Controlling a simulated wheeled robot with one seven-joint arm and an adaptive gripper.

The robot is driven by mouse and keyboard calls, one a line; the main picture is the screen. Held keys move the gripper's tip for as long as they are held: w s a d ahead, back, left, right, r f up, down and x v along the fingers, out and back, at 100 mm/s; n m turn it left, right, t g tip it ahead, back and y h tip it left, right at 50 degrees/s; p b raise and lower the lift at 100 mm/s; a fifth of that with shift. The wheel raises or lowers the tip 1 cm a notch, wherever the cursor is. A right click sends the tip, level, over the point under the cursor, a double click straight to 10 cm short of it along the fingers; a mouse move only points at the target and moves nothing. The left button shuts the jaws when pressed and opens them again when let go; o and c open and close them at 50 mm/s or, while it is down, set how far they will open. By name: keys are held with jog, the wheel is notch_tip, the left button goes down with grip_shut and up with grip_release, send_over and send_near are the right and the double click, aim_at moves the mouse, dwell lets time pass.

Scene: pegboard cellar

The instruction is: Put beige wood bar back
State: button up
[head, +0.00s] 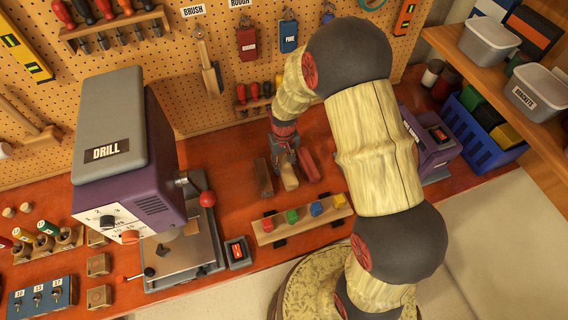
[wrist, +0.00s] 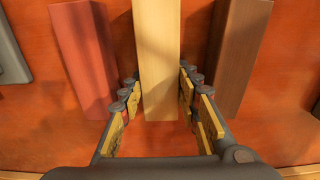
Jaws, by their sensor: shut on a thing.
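The beige wood bar (wrist: 158,60) stands out in the middle of the wrist view, between the two fingers of my gripper (wrist: 158,95). The fingers are closed on its sides near its near end. In the head view the beige bar (head: 290,178) shows below my gripper (head: 285,157), over the red-brown bench. A red bar (head: 309,165) and a brown bar (head: 263,178) lie on either side of it, apart from it. I cannot tell whether the beige bar rests on the bench or is slightly raised.
A wooden rack with several coloured blocks (head: 300,220) sits at the bench's front edge. The purple drill press (head: 130,150) stands to the left, with a red-knobbed lever (head: 207,199). Tools hang on the pegboard (head: 150,50) behind. A blue crate (head: 475,135) is at the right.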

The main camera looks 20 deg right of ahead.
jog(key=o, duration=1.3)
jog(key=shift+f, duration=0.1)
notch_tip(320, 180, up, 12)
jog(key=p, duration=0.1)
notch_tip(320, 180, up, 16)
jog(key=t, duration=0.3)
send_over(284, 163)
jog(key=s, duration=0.7)
jog(key=s+r+t, duration=0.1)
jog(key=s+r, duration=0.2)
jog(key=s, duration=0.2)
jog(key=s+r, duration=0.3)
jog(key=s, duration=0.2)
jog(key=s+r+t, duration=0.1)
jog(key=s+r, duration=0.2)
jog(key=s, duration=0.2)
jog(key=shift+t, duration=0.3)
